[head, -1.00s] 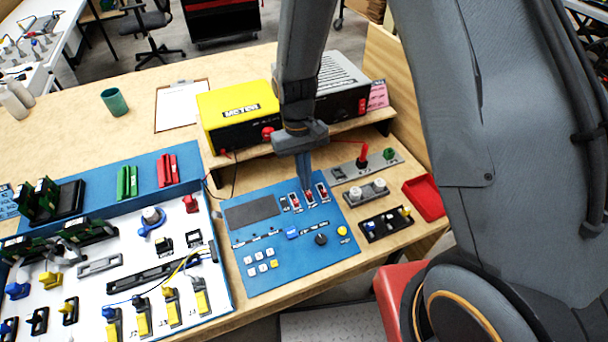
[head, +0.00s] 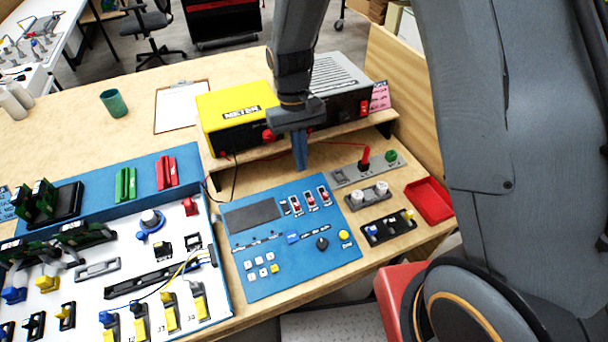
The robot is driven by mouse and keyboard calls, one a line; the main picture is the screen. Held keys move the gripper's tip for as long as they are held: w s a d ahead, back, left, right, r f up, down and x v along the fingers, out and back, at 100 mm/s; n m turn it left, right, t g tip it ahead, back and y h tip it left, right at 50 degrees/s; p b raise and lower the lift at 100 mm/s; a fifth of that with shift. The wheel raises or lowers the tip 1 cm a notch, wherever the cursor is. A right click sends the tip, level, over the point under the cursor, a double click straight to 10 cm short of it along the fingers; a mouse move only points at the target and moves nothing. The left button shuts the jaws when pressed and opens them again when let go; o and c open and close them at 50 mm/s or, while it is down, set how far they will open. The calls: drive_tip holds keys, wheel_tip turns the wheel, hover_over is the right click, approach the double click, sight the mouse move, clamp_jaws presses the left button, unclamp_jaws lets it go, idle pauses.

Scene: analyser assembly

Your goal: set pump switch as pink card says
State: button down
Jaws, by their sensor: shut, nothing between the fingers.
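A blue control panel (head: 275,215) lies on the bench. Near its far right part is a row of small red-and-white switches (head: 310,199); their labels are too small to read, so I cannot tell which is the pump switch or how it is set. The pink card (head: 380,96) stands at the right end of the grey unit on the shelf; its writing is too small to read. My gripper (head: 301,167) points down, shut and empty, just above and beyond the switch row, apart from it.
The yellow meter (head: 238,117) and the grey unit (head: 338,85) stand on the shelf behind the gripper. Right of the panel are a strip with a red lever (head: 364,158), knob blocks (head: 367,196) and a red tray (head: 428,200). A white component board (head: 95,290) is left.

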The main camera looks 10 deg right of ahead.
drive_tip(key=b+v, duration=0.1)
drive_tip(key=v, duration=0.4)
drive_tip(key=shift+w+a+r, duration=0.1)
drive_tip(key=shift+w+r, duration=0.05)
drive_tip(key=shift+r, duration=0.2)
drive_tip(key=s+d+r+m+t, duration=0.3)
drive_tip(key=s+d+r, duration=0.1)
drive_tip(key=s+d, duration=0.7)
drive_tip(key=d, duration=0.3)
drive_tip(key=shift+t+y, duration=0.4)
